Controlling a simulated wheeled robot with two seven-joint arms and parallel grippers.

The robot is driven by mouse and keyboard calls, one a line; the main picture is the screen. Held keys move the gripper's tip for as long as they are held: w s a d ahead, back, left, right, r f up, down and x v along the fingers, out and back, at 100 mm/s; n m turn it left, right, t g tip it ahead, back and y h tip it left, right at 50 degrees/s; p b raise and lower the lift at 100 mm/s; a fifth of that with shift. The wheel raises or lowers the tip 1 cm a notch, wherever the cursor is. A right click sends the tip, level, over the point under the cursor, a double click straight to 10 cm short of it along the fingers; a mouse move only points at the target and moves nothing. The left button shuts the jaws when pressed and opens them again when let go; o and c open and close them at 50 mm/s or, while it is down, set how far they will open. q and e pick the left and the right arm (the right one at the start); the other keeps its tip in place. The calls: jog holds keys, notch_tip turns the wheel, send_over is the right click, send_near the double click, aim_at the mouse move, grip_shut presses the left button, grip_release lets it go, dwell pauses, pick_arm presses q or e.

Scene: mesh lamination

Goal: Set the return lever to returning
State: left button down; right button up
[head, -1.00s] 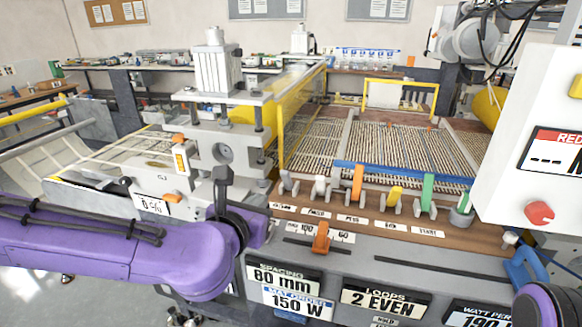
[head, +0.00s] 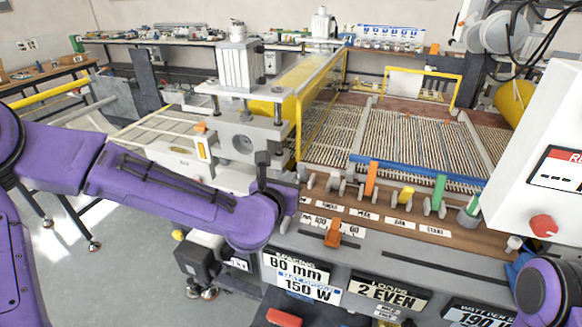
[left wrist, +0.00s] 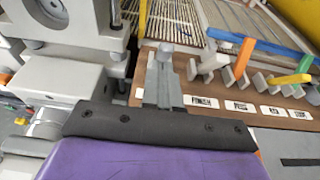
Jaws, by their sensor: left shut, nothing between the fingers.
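A row of small levers stands on the brown deck of the machine. They include a white one (head: 336,184), an orange one (head: 371,178), a yellow one (head: 406,195) and a green one (head: 439,190). Their labels are too small to read surely, so I cannot tell which is the return lever. My right gripper is out of view.
A grey press block (head: 240,140) stands close left of my left gripper. An orange slider (head: 333,235) sits on the front panel. A blue bar (head: 415,172) runs behind the levers. A white control box with a red knob (head: 543,226) stands at the right.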

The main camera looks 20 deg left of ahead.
aim_at(298, 169)
pick_arm(q)
jog(key=x, duration=0.3)
jog(key=shift+s, duration=0.1)
jog(key=shift+a, duration=0.1)
jog(key=shift+p, duration=0.35)
jog(key=shift+r, duration=0.2)
jog(key=shift+w+r+g+p, duration=0.1)
jog(key=shift+w+g+p, duration=0.25)
jog(key=shift+p, duration=0.3)
jog(key=shift+r, duration=0.15)
